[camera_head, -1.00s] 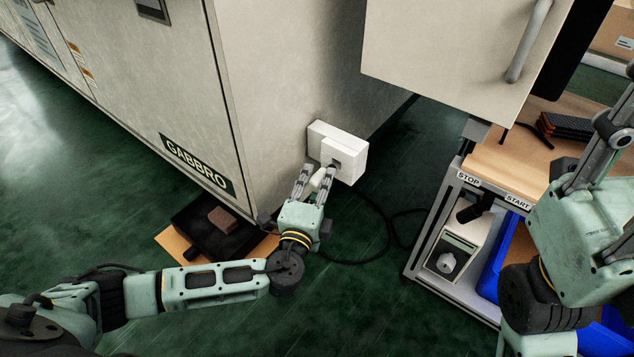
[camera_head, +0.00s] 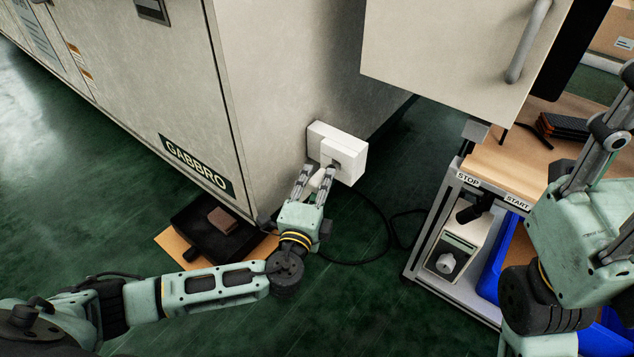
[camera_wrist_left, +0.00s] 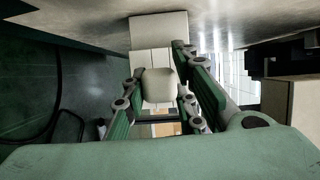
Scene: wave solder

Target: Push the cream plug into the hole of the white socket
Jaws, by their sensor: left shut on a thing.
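The white socket (camera_head: 348,148) is a box fixed low on the side of the large cream machine. My left gripper (camera_head: 318,178) is right at the front of the socket, shut on the cream plug (camera_head: 320,176). In the left wrist view the plug (camera_wrist_left: 158,86) sits between the two fingers, with the white socket (camera_wrist_left: 158,33) directly beyond it. The fingers and plug hide the hole, so I cannot tell how deep the plug is in it. My right gripper's arm is at the right edge of the head view; its fingertips are not clearly visible.
The machine wall (camera_head: 270,80) rises beside the socket. A black cable (camera_head: 375,250) loops over the green floor. A black tray (camera_head: 215,228) holds a brown block at lower left. A workbench (camera_head: 510,160) with STOP and START labels and a blue bin (camera_head: 495,265) stand right.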

